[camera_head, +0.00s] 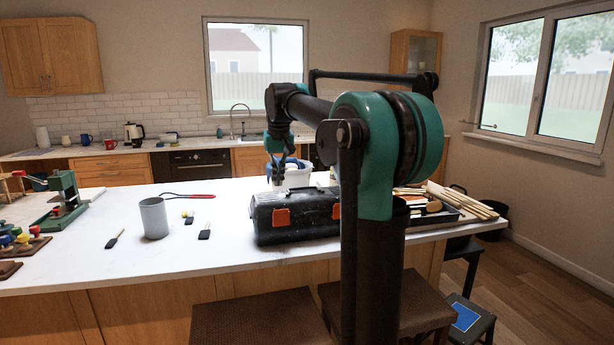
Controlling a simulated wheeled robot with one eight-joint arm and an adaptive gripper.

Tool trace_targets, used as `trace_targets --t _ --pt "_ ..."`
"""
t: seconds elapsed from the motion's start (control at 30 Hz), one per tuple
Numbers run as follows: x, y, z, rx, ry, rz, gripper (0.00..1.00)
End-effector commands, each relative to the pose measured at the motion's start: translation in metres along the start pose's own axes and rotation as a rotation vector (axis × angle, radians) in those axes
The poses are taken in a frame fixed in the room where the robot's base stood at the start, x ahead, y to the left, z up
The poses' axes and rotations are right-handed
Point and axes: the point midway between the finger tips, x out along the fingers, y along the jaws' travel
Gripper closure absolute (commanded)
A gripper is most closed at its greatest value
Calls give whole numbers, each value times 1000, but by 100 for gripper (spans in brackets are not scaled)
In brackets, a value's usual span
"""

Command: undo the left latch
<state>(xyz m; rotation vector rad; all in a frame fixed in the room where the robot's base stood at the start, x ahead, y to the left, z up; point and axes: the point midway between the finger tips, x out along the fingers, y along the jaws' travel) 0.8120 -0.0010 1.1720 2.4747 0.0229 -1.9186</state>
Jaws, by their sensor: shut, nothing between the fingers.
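A black toolbox (296,232) lies on the white counter in the middle of the view. Its left latch (281,217) is orange and sits on the front face. The right latch (336,211) is also orange and is partly hidden by my arm. Whether either latch is fastened is too small to tell. My gripper (277,180) points down above the back left part of the toolbox lid. It is shut and looks empty. Its tips are small and dark, and whether they touch the lid cannot be told.
A white bucket (297,178) stands behind the toolbox. Wooden sticks (462,202) lie at the right. Stools (258,318) stand in front.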

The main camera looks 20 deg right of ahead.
Motion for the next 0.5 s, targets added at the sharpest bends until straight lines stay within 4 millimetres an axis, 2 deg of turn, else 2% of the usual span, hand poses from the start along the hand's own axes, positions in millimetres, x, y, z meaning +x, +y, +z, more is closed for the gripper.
trace_targets --t 0.13,0.5 --pt "-3 -1 -4 0 -3 0 100" --pt "11 -1 0 0 -2 0 100"
